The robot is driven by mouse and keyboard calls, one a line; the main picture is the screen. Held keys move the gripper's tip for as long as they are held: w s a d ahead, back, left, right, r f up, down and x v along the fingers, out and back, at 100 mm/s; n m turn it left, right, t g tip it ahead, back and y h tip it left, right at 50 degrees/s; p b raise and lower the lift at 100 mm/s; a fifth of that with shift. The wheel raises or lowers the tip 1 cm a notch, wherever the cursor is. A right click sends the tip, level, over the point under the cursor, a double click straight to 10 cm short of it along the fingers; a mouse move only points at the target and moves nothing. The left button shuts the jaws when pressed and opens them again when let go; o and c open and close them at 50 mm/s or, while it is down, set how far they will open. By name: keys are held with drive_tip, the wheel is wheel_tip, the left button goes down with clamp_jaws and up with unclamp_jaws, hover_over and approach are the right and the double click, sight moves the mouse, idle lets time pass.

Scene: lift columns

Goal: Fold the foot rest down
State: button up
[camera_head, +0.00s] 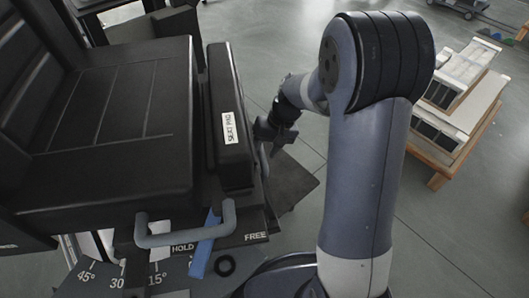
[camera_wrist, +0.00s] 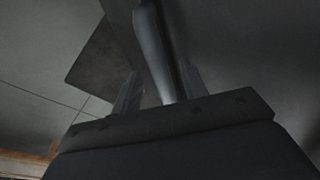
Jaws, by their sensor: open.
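A black padded chair (camera_head: 110,100) fills the left of the head view. A dark flat panel (camera_head: 293,183) sticks out past its front edge, low down; it looks like the foot rest, and a dark panel also shows in the wrist view (camera_wrist: 98,58). My gripper (camera_head: 270,132) is beside the chair's front edge, partly hidden by the pad. In the wrist view its two fingers (camera_wrist: 158,92) are open, one on each side of a grey bar (camera_wrist: 153,45). I cannot tell whether they touch the bar.
A pad labelled "SEAT PAD" (camera_head: 230,120) stands at the seat front. A grey handle (camera_head: 187,230) and a blue lever (camera_head: 206,248) sit near HOLD and FREE labels and an angle scale (camera_head: 115,279). Wooden-framed crates (camera_head: 455,110) stand right. Floor between is clear.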

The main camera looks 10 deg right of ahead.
drive_tip(key=shift+a+f, duration=0.1)
drive_tip(key=shift+f, duration=0.15)
drive_tip(key=shift+c, duration=0.4)
clamp_jaws()
